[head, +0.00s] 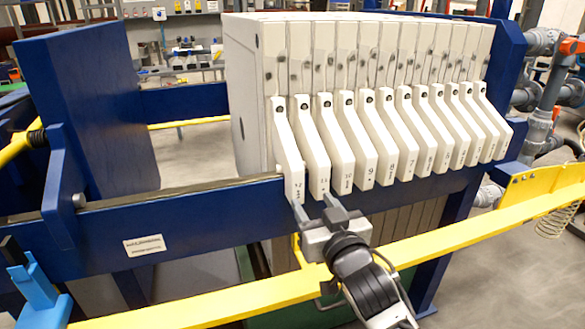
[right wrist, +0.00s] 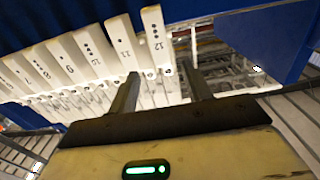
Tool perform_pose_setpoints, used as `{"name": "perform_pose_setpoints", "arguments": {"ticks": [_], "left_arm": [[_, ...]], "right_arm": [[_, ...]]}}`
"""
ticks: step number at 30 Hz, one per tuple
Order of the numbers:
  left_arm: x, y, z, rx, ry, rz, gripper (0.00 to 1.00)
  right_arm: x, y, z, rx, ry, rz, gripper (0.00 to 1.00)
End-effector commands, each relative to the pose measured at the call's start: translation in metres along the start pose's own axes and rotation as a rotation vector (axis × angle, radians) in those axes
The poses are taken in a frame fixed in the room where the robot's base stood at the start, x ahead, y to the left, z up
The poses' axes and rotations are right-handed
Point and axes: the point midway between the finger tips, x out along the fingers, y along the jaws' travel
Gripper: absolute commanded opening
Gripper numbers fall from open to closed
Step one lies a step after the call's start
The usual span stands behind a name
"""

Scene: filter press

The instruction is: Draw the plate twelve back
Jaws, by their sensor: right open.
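Plate twelve's pale handle (head: 291,160), marked 12, is the leftmost in the row of numbered handles on the white plate pack. It also shows in the right wrist view (right wrist: 156,38), beside the handle marked 11 (right wrist: 124,42). My right gripper (head: 315,205) is open and empty just below the lower ends of handles 12 and 11. In the right wrist view its two fingers (right wrist: 160,75) straddle the line of handle 12's lower end; I cannot tell whether the handle is between them.
A blue side rail (head: 180,217) runs under the handles. A yellow bar (head: 220,301) crosses in front, close to my right wrist. A wide gap lies between the pack and the blue upright plate (head: 82,110) at left. Pipes (head: 545,110) stand at the right.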

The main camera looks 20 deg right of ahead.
Motion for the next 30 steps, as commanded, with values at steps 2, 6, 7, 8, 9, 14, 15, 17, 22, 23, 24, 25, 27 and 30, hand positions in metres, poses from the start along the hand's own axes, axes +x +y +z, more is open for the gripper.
{"name": "perform_pose_setpoints", "arguments": {"ticks": [2,6,7,8,9,14,15,17,22,23,24,25,27,30], "left_arm": [[-0.002,0.000,-0.002,0.000,0.000,-0.001,0.40],[-0.003,0.000,-0.004,0.000,0.001,-0.002,0.40],[-0.004,0.000,-0.004,0.000,0.001,-0.002,0.40],[-0.004,0.000,-0.005,0.000,0.002,-0.002,0.40],[-0.004,0.000,-0.005,0.000,0.002,-0.002,0.40],[-0.005,-0.001,-0.006,0.000,0.001,-0.004,0.40],[-0.005,-0.001,-0.006,0.000,0.000,-0.005,0.40],[-0.005,-0.002,-0.005,0.000,-0.001,-0.005,0.40],[-0.005,-0.002,-0.004,-0.001,-0.003,-0.007,0.40],[-0.005,-0.002,-0.004,-0.001,-0.003,-0.008,0.40],[-0.004,-0.002,-0.004,-0.001,-0.004,-0.008,0.40],[-0.004,-0.003,-0.004,-0.001,-0.004,-0.008,0.40],[-0.004,-0.003,-0.004,-0.001,-0.005,-0.008,0.40],[-0.004,-0.003,-0.004,-0.001,-0.005,-0.008,0.40]], "right_arm": [[0.018,0.000,-0.002,0.000,0.002,0.000,0.49],[0.049,0.000,-0.002,-0.001,0.001,0.000,0.49],[0.056,0.000,-0.003,-0.001,0.001,0.000,0.49],[0.063,0.000,-0.002,-0.001,0.001,0.000,0.49],[0.071,0.000,-0.002,-0.001,0.000,0.000,0.49],[0.102,0.000,-0.001,0.000,0.000,-0.001,0.49],[0.108,0.000,-0.001,0.000,-0.001,-0.001,0.49],[0.115,0.000,0.000,-0.001,-0.001,0.000,0.49],[0.128,-0.001,0.000,0.000,-0.001,-0.001,0.49],[0.129,-0.001,0.000,0.000,-0.001,-0.001,0.49],[0.129,-0.001,0.001,0.000,-0.001,-0.001,0.49],[0.130,-0.001,0.001,0.000,-0.002,-0.001,0.49],[0.130,-0.001,0.001,0.000,-0.002,-0.001,0.49],[0.130,-0.001,0.001,0.000,-0.001,-0.001,0.49]]}}
